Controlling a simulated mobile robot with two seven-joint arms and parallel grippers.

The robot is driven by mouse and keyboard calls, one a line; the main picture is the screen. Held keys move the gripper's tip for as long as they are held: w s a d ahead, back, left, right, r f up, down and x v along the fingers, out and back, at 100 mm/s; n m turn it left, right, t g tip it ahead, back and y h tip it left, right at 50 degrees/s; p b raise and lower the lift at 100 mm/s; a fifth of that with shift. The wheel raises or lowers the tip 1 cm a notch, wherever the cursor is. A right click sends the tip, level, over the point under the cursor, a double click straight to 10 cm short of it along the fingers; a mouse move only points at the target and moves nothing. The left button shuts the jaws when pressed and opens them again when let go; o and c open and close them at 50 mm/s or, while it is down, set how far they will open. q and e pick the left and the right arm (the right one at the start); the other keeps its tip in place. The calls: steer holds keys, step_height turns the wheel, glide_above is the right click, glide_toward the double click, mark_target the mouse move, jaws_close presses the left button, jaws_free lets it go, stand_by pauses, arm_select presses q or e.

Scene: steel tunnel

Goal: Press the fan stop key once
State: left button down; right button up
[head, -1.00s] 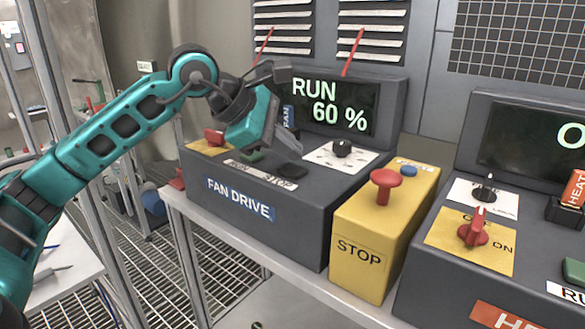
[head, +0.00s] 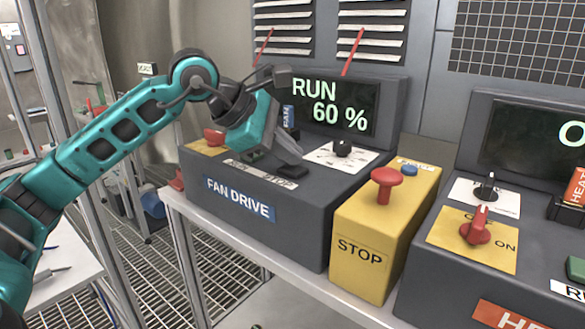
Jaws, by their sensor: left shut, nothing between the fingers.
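The fan drive box (head: 300,215) is a dark grey console labelled FAN DRIVE, and its screen (head: 335,107) reads RUN 60 %. The black stop key (head: 291,171) is on its top, behind the STOP end of a white label strip (head: 260,174). The green run key (head: 250,155) is to its left, partly hidden behind my gripper. My left gripper (head: 284,145) is shut and empty. It is over the console top, behind and just above the stop key in the picture; I cannot tell the exact gap. My right gripper is not in view.
A black knob (head: 342,147) on a white dial is right of the stop key. A red switch (head: 213,136) is at the console's left. A yellow STOP box (head: 360,240) with a red mushroom button (head: 385,181) stands to the right, then a heater console (head: 440,275).

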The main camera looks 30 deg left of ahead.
mark_target(287, 170)
arm_select(q)
steer(key=shift+f+b, duration=0.45)
steer(key=shift+f, duration=0.05)
steer(key=shift+r, duration=0.15)
stand_by(0.5)
steer(key=shift+r+p, duration=0.8)
step_height(287, 170, up, 5)
steer(key=p, duration=0.4)
stand_by(0.7)
